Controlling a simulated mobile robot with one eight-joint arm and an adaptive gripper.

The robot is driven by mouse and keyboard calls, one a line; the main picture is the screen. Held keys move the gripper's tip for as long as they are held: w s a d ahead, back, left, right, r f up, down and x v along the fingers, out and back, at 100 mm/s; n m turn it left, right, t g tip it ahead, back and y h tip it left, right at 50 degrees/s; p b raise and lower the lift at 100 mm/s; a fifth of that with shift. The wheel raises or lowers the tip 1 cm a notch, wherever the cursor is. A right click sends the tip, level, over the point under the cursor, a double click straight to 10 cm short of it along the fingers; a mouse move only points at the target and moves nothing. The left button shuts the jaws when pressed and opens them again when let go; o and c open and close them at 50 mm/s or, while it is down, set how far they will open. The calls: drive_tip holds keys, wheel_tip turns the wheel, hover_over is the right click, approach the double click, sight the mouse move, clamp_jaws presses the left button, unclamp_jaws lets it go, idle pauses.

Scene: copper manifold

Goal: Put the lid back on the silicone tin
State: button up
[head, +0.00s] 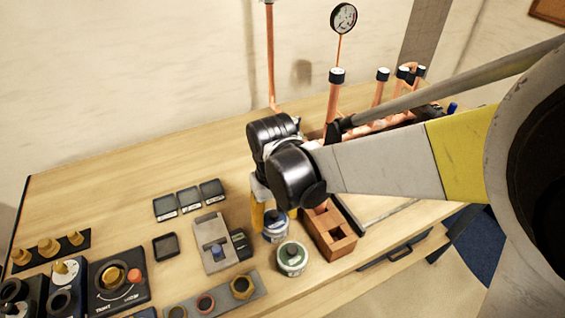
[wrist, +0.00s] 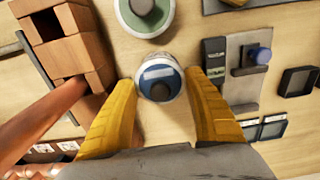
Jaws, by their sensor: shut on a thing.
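A round blue-and-white tin (head: 275,236) with a dark knob on top stands on the table in the head view. It also shows in the wrist view (wrist: 158,70), between the yellow fingers. My gripper (wrist: 161,80) points down and is shut on it; I cannot tell whether the fingers hold its lid or its body. A green-and-white tin (head: 292,259) with a dark round knob stands just in front of it, and also shows at the top of the wrist view (wrist: 145,12). I cannot read which tin is the silicone one.
A brick-coloured block holder (head: 332,232) stands close to the right of the tins. A grey plate (head: 211,240) with a blue knob lies to the left, with small dark trays (head: 165,246) beyond. Copper pipes (head: 336,98) rise behind my arm. The table's left rear is clear.

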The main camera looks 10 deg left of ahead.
idle(0.3)
drive_tip(key=o, duration=1.3)
drive_tip(key=shift+r+p, duration=2.7)
drive_tip(key=shift+r, duration=0.8)
clamp_jaws()
